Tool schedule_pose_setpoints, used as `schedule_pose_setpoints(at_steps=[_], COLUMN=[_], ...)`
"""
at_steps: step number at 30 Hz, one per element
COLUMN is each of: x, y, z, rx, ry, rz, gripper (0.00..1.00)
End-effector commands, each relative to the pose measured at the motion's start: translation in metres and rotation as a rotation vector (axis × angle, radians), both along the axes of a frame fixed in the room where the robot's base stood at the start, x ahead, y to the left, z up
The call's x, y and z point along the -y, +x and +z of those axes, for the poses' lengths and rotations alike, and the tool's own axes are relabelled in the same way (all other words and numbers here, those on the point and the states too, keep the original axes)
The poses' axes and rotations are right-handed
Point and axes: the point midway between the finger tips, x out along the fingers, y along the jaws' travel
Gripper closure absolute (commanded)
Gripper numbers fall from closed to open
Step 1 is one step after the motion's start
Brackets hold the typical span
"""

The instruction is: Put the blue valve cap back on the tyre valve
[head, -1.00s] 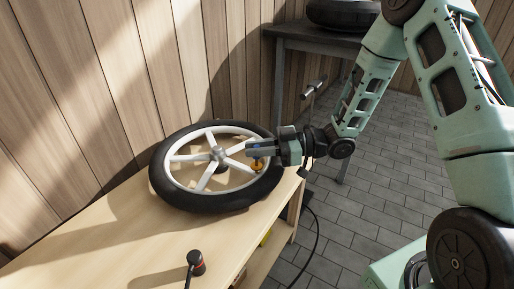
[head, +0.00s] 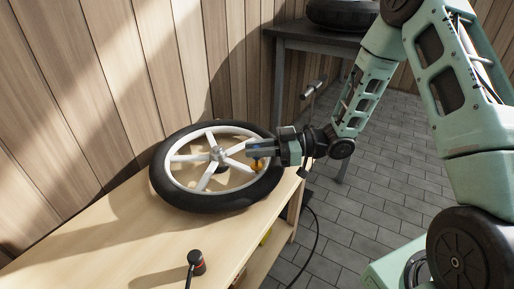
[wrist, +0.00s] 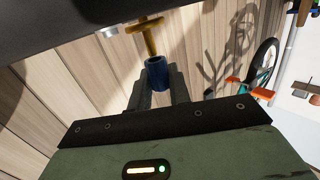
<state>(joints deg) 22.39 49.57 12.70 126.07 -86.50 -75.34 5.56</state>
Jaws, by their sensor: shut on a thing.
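A wheel with a black tyre (head: 215,206) and white spokes lies flat on the workbench (head: 110,235). The brass tyre valve (head: 258,165) stands at the rim's right side; it also shows in the wrist view (wrist: 151,38). My gripper (head: 256,153) reaches in over the tyre from the right. Its fingers are shut on the blue valve cap (wrist: 157,72). In the wrist view the cap lines up with the valve's end and seems to meet it. I cannot tell whether it is seated or threaded.
A black and red tool (head: 196,262) lies at the bench's front. A dark table (head: 325,44) with another tyre (head: 342,14) stands behind. A pump handle (head: 312,89) rises beyond the bench. The bench left of the wheel is clear.

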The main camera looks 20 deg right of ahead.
Motion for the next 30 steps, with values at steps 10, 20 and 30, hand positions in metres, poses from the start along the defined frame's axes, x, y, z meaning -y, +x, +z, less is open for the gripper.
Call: schedule_pose_setpoints(at_steps=[10, 20, 30], x=[0.000, 0.000, 0.000], y=[0.000, 0.000, 0.000], z=[0.004, 0.013, 0.016], rx=[0.000, 0.000, 0.000], ry=[0.000, 0.000, 0.000], rz=[0.000, 0.000, 0.000], gripper=[1.00, 1.00, 1.00])
